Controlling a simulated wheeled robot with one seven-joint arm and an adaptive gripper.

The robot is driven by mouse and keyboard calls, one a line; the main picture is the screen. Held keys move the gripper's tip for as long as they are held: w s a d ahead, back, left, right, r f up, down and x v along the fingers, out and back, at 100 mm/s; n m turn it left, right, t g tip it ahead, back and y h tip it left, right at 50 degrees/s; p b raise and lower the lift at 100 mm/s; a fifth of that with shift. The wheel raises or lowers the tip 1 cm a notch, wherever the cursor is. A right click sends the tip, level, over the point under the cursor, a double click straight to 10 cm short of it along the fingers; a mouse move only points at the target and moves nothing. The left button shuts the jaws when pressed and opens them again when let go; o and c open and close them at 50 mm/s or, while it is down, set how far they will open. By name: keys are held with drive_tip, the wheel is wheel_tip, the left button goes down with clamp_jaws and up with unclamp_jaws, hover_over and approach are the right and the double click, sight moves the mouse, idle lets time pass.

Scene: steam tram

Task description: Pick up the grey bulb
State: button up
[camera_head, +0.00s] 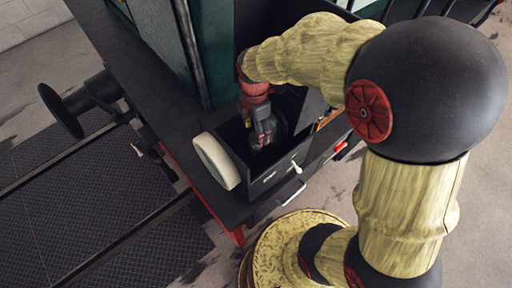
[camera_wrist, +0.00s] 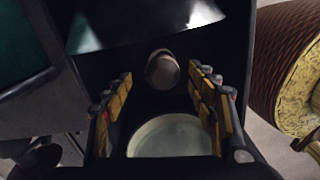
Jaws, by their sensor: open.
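My gripper (camera_head: 264,132) points down into a dark open box on the tram's platform. In the wrist view its two yellow-padded fingers (camera_wrist: 165,105) are spread wide, with nothing held between them. A small rounded grey-brown end (camera_wrist: 162,70), which appears to be part of the grey bulb, shows just above the gap between the fingers. Shiny, glass-like pale reflections lie above it, but I cannot tell if they belong to the bulb. In the head view a dark glassy shape (camera_head: 277,128) shows beside the fingers, partly hidden by my gripper.
The dark box (camera_head: 262,184) has close walls around my gripper. A pale round disc (camera_head: 216,161) leans at its left side. The green tram wall (camera_head: 214,45) rises behind. A black buffer (camera_head: 62,110) sticks out at left. Paved floor (camera_head: 40,70) lies beyond.

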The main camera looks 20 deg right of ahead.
wheel_tip(320, 180, down, 8)
drive_tip(key=shift+s+r+b, duration=0.1)
drive_tip(key=shift+s+b, duration=0.05)
drive_tip(key=shift+b, duration=0.2)
drive_tip(key=c, duration=0.4)
drive_tip(key=c, duration=0.9)
wheel_tip(320, 180, up, 10)
drive_tip(key=shift+r+p, duration=0.1)
drive_tip(key=shift+p, duration=0.45)
drive_tip(key=shift+c, duration=0.4)
wheel_tip(320, 180, up, 10)
drive_tip(key=p, duration=0.7)
idle(0.3)
